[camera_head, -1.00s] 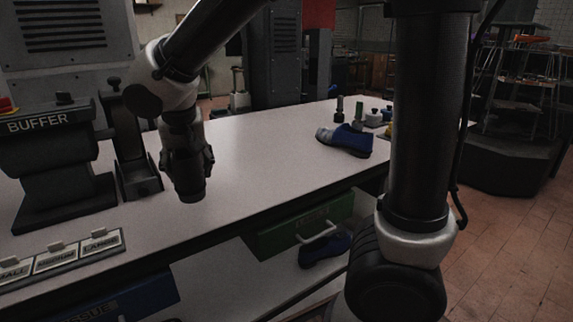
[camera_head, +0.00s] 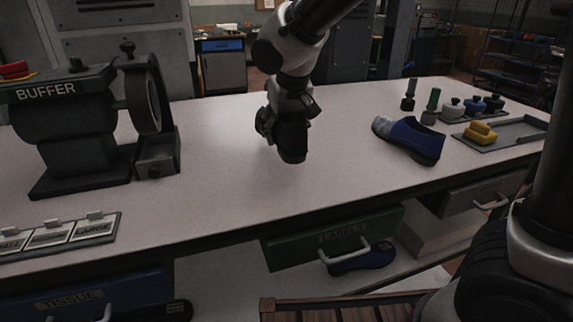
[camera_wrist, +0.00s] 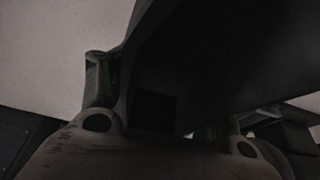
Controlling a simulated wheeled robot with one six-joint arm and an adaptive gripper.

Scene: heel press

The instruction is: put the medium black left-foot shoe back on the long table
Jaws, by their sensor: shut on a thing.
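The black shoe (camera_wrist: 205,55) is a large dark shape that fills the middle and upper right of the wrist view, between the fingers of my gripper. In the head view it shows end-on as a dark form (camera_head: 292,146) under my gripper (camera_head: 284,119), which is shut on it. Its size and foot side cannot be read. The shoe hangs over the long table (camera_head: 215,165), in the clear part of its top; it looks above the surface, but the gap is hard to judge.
A buffer machine (camera_head: 75,125) stands at left, with size label plates (camera_head: 50,234) in front. A blue and grey shoe (camera_head: 413,141) stands at right, near bottles and a tray (camera_head: 515,131). Another blue shoe (camera_head: 362,259) lies on the shelf below. The table's middle is bare.

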